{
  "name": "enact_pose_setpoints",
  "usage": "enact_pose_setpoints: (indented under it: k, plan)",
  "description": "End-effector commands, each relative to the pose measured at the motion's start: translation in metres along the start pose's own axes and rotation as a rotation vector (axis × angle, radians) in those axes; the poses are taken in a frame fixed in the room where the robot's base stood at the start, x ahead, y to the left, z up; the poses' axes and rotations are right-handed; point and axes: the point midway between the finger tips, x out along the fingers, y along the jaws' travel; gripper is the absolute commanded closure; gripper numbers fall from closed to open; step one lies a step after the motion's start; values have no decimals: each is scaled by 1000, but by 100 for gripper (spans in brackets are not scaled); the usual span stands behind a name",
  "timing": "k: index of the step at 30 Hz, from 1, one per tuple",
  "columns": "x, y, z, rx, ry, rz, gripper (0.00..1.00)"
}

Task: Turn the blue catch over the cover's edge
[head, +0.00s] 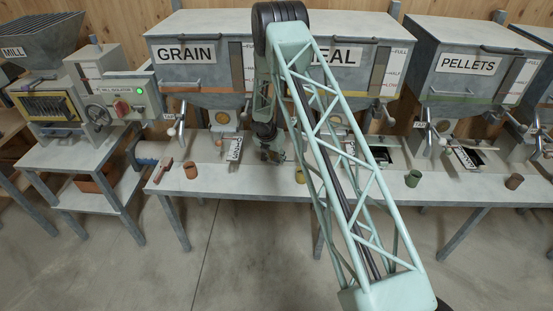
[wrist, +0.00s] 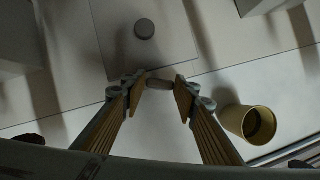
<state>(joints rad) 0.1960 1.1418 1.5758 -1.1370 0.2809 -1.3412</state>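In the wrist view a flat grey plate with a round knob, which looks like the cover (wrist: 115,40), lies on the pale bench top. A small greyish tab (wrist: 158,85) sits at its near edge, between my fingertips. Its colour is too dull to say whether it is the blue catch. My gripper (wrist: 158,84) is open, one finger to each side of the tab, with gaps visible.
A yellowish cup (wrist: 250,123) stands to the right of my fingers in the wrist view. Grain hopper (head: 190,75) stands behind.

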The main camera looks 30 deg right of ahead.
Motion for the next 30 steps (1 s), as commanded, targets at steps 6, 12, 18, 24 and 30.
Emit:
enact_pose_setpoints:
  k: [6,12,18,24,30]
  plan:
    - [0,0,0,0,0,0,61]
    - [0,0,0,-1,0,0,61]
    - [-4,0,1,-1,0,0,61]
    - [-15,0,6,0,0,0,61]
    - [-34,0,14,0,0,0,61]
